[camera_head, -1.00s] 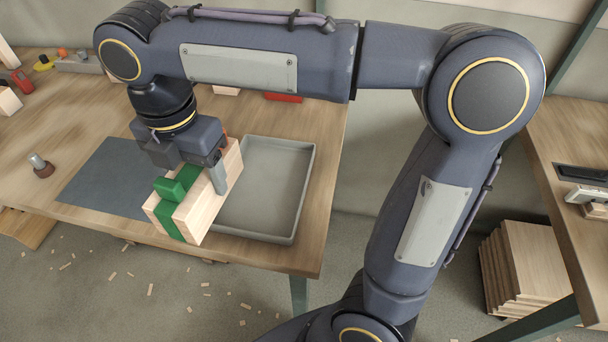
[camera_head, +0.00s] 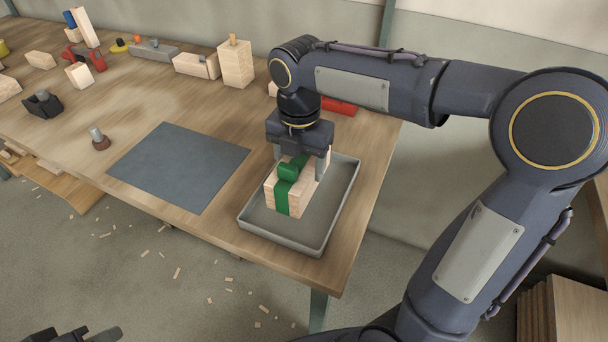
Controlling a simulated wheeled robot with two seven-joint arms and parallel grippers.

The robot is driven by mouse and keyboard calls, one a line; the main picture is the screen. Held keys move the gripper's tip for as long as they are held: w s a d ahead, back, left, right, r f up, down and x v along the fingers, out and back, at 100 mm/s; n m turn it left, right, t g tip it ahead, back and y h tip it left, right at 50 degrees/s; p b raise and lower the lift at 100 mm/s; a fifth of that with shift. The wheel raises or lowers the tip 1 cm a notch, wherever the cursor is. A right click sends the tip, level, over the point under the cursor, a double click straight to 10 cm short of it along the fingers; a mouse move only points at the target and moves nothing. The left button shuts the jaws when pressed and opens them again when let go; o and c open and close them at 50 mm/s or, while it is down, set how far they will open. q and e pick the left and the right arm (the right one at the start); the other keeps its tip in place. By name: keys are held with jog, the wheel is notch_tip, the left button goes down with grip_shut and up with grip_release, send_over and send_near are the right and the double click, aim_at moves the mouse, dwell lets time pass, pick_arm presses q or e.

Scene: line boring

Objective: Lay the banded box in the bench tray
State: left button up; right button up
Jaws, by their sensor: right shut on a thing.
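The banded box (camera_head: 271,197) is pale wood with a green band and a green knob-like piece on top. My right gripper (camera_head: 300,164) points down and is shut on it, with a finger on either side. The box is within the outline of the grey bench tray (camera_head: 331,221), a shallow tray with a low rim near the bench's right end. I cannot tell whether the box touches the tray floor. A dark part at the bottom left edge looks like my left gripper (camera_head: 75,335), mostly cut off by the frame.
A dark grey mat (camera_head: 178,166) lies left of the tray. A small knobbed piece (camera_head: 99,139) stands beyond the mat. Wooden blocks (camera_head: 236,63), a red clamp-like tool (camera_head: 86,57) and a red item (camera_head: 338,105) are at the back. Stacked boards (camera_head: 570,310) stand at lower right.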

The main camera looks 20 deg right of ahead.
jog(key=shift+w+d+f, duration=0.2)
jog(key=shift+d+f, duration=0.1)
jog(key=shift+f, duration=0.1)
jog(key=shift+w+d+f+b, duration=0.1)
jog(key=shift+f+b, duration=0.05)
jog(key=shift+f, duration=0.75)
jog(key=shift+d+f+b, duration=0.1)
jog(key=shift+f+b, duration=0.05)
jog(key=shift+f, duration=0.7)
jog(key=shift+f, duration=0.15)
jog(key=o, duration=1.6)
jog(key=shift+c, duration=0.2)
